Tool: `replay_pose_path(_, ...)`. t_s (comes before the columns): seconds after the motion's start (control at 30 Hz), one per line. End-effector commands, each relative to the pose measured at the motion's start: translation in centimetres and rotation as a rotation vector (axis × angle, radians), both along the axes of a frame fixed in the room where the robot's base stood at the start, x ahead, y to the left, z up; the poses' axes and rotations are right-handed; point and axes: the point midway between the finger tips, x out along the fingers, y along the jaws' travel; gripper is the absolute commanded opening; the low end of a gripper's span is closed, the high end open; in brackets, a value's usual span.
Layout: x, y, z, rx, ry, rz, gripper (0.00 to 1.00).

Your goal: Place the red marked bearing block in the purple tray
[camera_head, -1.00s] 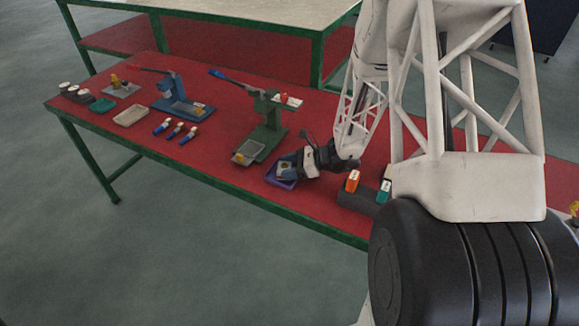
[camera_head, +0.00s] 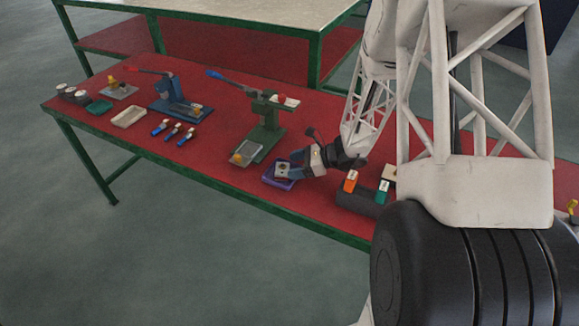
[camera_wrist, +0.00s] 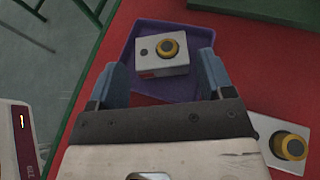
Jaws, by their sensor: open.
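The bearing block (camera_wrist: 162,52), a silver block with a yellow ring and a red patch on its near face, sits in the purple tray (camera_wrist: 120,50) in the wrist view. In the head view the purple tray (camera_head: 268,177) lies near the table's front edge, with the block (camera_head: 282,170) in it. My gripper (camera_wrist: 160,77) is open, with its blue fingers on either side of the block's near end and visible gaps to it. In the head view my gripper (camera_head: 291,168) is low at the tray's right side.
Another silver block with a yellow ring (camera_wrist: 285,143) lies right of my gripper in the wrist view. A green press (camera_head: 262,135) stands left of the tray. A dark holder (camera_head: 358,200) with orange and teal pieces stands to the right. Red table is bare between them.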

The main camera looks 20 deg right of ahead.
Motion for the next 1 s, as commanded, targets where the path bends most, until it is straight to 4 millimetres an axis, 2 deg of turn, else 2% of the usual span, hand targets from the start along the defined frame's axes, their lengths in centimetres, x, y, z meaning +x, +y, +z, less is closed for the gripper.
replay_pose_path(0.6, -2.6, -6.5, 2.9, -0.001, -0.002, -0.001, 0.74)
replay_pose_path(1.0, -3.2, -7.8, 3.5, -0.001, 0.000, 0.000, 0.74)
